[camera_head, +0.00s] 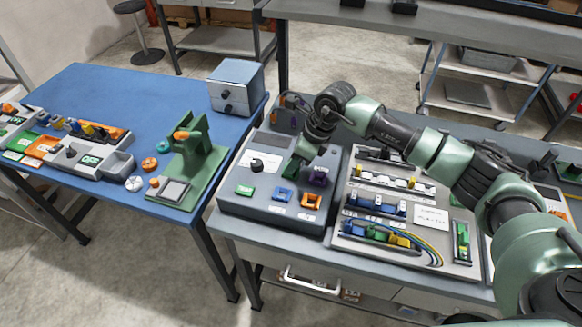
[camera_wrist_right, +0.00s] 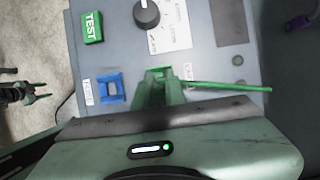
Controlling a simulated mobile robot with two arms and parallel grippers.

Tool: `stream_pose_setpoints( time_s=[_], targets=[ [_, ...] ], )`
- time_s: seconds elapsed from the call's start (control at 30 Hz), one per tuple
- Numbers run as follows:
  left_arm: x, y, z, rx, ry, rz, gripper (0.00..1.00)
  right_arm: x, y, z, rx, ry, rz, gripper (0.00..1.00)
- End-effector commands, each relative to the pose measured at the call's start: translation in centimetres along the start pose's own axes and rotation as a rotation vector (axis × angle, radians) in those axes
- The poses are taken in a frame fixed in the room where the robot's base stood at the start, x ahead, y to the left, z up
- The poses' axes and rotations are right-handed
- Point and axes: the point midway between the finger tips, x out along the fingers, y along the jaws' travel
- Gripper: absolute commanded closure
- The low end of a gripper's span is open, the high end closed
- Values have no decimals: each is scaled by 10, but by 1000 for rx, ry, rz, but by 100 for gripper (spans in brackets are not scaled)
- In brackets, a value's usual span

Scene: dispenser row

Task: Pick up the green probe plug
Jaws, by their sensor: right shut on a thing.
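My right gripper (camera_head: 296,160) reaches in from the right over the grey test box (camera_head: 232,205). It is shut on the green probe plug (camera_wrist_right: 158,74), which sits between the fingertips in the right wrist view. A thin green rod or lead (camera_wrist_right: 230,87) sticks out to the right from the grip there. The box's blue socket (camera_head: 283,195) lies in front of the gripper in the head view, and left of it in the wrist view (camera_wrist_right: 110,88). Whether the plug touches the box is unclear. My left gripper does not show in the head view.
The box also carries a green TEST button (camera_head: 244,190), a black knob (camera_head: 257,164), an orange socket (camera_head: 311,201) and a purple socket (camera_head: 319,177). A panel with coloured wires (camera_head: 430,247) stands to the right. A blue table (camera_head: 120,95) with fixtures is left.

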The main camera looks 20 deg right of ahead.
Motion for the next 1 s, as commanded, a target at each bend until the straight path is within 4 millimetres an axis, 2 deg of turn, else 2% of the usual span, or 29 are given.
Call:
stream_pose_setpoints(
  time_s=[0.27,0.43,0.57,0.8,1.0],
  targets=[
    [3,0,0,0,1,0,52,-6,0,3,-1,-2,-1,100],
    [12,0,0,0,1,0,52,-25,-1,11,-2,-3,-4,100],
    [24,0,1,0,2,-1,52,-53,-1,23,-3,-5,-6,100],
    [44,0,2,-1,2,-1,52,-119,-1,51,-3,-6,-6,100],
    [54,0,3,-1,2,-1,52,-161,0,67,-2,-4,-3,100]
  ],
)
